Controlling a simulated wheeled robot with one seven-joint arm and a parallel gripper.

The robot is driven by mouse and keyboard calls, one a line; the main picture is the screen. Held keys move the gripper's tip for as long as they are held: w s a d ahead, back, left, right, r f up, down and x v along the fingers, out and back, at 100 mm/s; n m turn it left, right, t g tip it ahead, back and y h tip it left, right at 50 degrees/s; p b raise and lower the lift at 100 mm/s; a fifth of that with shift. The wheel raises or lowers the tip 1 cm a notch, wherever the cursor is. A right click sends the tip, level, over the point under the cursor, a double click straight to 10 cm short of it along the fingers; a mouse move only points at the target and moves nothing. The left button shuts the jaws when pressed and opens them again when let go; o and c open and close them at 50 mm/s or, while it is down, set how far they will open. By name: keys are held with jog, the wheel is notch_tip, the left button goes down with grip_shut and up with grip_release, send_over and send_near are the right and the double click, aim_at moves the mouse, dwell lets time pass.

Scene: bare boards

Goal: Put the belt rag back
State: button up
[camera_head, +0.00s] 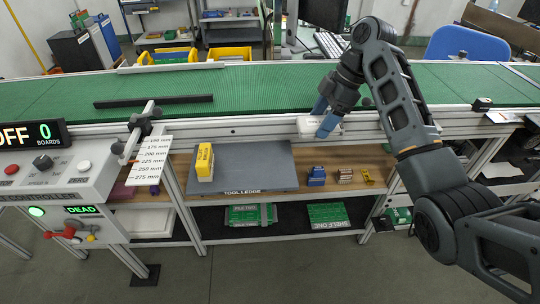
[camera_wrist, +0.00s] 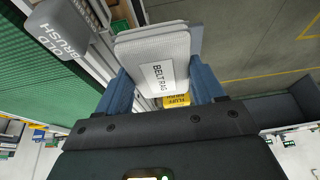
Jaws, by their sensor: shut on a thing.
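The belt rag (camera_head: 306,125) is a pale folded cloth with a white label reading BELT RAG. In the wrist view the rag (camera_wrist: 152,50) lies between the two blue fingers of my gripper (camera_wrist: 162,82), which is shut on it. In the head view my gripper (camera_head: 325,116) holds it at the front rail of the green conveyor, above the wooden shelf. Whether the rag touches the rail cannot be told. The grey tool ledge (camera_head: 255,165) lies below and to the left, with a yellow block (camera_head: 204,160) on its left part.
Small blue (camera_head: 316,176), brown (camera_head: 344,175) and yellow (camera_head: 367,176) items stand on the shelf right of the ledge. A dark bar (camera_head: 153,101) lies on the belt.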

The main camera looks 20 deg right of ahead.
jog(key=p, duration=0.2)
send_over(271, 167)
jog(key=d, duration=0.2)
jog(key=f, duration=0.6)
jog(key=shift+s+a+f, duration=0.15)
jog(key=shift+a+f, duration=0.05)
jog(key=shift+f, duration=0.05)
jog(key=shift+a+f, duration=0.1)
jog(key=shift+f, duration=1.95)
jog(key=shift+f, duration=0.2)
jog(key=o, duration=1.1)
jog(key=shift+r, duration=0.1)
jog(key=b+v, duration=0.1)
jog(key=v, duration=1.1)
jog(key=shift+r, duration=0.1)
